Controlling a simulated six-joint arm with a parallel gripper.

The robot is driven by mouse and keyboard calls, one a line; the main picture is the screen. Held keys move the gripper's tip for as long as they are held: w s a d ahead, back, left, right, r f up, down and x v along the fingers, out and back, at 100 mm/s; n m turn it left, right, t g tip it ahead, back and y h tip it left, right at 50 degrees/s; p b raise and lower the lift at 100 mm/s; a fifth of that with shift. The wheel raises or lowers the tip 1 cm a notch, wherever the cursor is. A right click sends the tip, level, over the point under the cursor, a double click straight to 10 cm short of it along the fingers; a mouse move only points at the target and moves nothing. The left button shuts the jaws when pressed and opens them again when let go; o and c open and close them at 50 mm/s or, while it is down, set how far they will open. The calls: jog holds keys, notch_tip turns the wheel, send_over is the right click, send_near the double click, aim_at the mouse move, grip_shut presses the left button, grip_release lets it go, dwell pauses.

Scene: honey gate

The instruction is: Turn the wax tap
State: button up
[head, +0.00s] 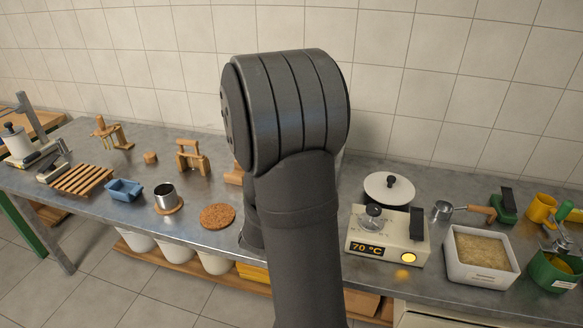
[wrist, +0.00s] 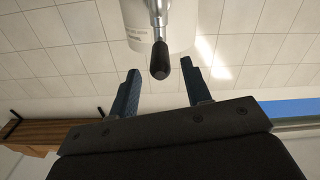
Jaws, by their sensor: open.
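In the wrist view, the wax tap's lever (wrist: 158,22) is a metal bar ending in a black rounded grip (wrist: 161,60). It stands in front of a white container (wrist: 185,35) with small print, cut off by the top edge. My gripper (wrist: 161,78) is open, with its two blue fingers apart. In the picture the black grip lies between the fingertips, near their height; I cannot tell whether it is in depth between them, and no contact shows. In the head view my arm fills the middle and my gripper is hidden.
The metal worktop (head: 95,205) holds a blue tray (head: 124,190), a steel cup (head: 165,194), a cork mat (head: 217,216), a 70 °C heater unit (head: 385,236), a white-lidded pot (head: 389,188) and a white tub (head: 478,279).

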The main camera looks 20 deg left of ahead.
jog(key=shift+w, duration=2.65)
grip_shut()
